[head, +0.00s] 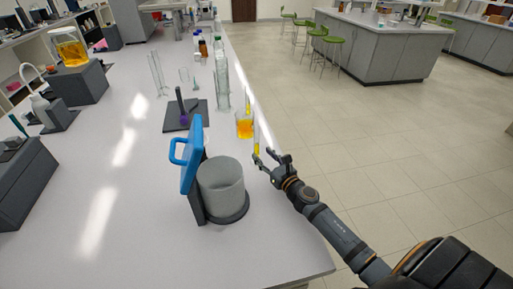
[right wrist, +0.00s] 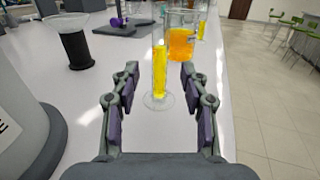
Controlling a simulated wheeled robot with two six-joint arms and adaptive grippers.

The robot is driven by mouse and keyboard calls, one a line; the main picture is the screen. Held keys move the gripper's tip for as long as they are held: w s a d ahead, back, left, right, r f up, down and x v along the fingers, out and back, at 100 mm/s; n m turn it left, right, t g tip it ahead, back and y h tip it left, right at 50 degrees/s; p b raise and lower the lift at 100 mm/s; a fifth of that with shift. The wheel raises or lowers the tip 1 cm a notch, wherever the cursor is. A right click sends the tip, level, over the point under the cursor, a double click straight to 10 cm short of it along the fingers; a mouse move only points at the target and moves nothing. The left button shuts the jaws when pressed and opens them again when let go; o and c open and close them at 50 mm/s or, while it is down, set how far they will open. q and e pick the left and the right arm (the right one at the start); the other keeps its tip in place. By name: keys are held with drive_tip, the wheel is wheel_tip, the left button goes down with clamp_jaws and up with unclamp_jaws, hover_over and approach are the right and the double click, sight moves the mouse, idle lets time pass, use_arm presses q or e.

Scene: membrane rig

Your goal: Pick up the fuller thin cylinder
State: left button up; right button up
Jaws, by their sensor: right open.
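A thin cylinder with yellow liquid (head: 257,142) stands upright near the right edge of the bench. In the right wrist view this thin cylinder (right wrist: 159,75) is filled high with yellow and has a clear round base. A second thin cylinder with yellow liquid (right wrist: 202,27) stands farther back, partly hidden by a beaker; it also shows in the head view (head: 248,104). My right gripper (head: 266,158) is open and empty. In the right wrist view its fingers (right wrist: 160,72) spread to either side of the nearer cylinder, without visible contact. My left gripper is not in view.
A beaker of orange liquid (head: 244,128) stands just behind the nearer cylinder. Tall clear glassware (head: 222,85) stands farther back. The bench edge is close on the right.

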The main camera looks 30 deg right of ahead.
sight(258, 149)
drive_tip(key=shift+w+r+p, duration=0.2)
drive_tip(key=shift+w+p, duration=0.2)
drive_tip(key=shift+w, duration=0.15)
drive_tip(key=shift+w+r+p, duration=0.2)
drive_tip(key=shift+w+p, duration=0.2)
drive_tip(key=shift+w, duration=0.1)
drive_tip(key=w, duration=0.2)
drive_tip(key=shift+w+a+f, duration=0.25)
drive_tip(key=shift+w, duration=0.1)
drive_tip(key=shift+w+f, duration=0.1)
drive_tip(key=shift+w, duration=0.1)
drive_tip(key=shift+s, duration=0.1)
drive_tip(key=shift+c, duration=0.9)
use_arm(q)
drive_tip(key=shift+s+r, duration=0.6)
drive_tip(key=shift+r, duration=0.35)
use_arm(e)
clamp_jaws()
